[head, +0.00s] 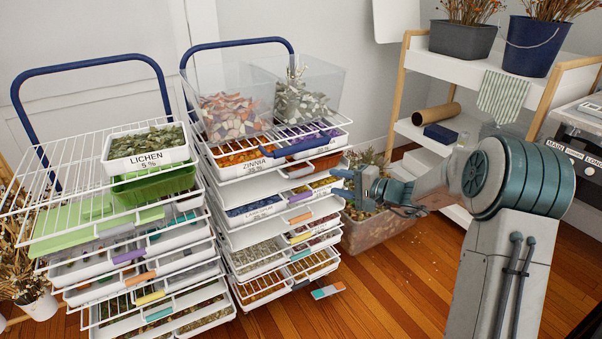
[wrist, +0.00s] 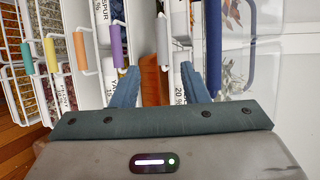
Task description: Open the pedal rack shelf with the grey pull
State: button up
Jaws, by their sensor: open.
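The pedal rack is a white wire rack (head: 228,185) in the middle of the head view, with trays on its shelves and coloured pulls on their front edges.
Purple (wrist: 116,48), orange (wrist: 80,52) and yellow (wrist: 50,55) pulls sit close by. A second wire rack (head: 95,175) stands left. A clear bin (head: 372,234) is on the floor behind my gripper.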

aim_at(303, 174)
jog(key=x, duration=0.9)
jog(key=b+x, duration=0.1)
jog(key=x, duration=0.4)
jog(key=shift+w+d+r, duration=0.1)
jog(key=shift+w+d, duration=0.1)
jog(key=shift+w, duration=0.05)
grip_shut()
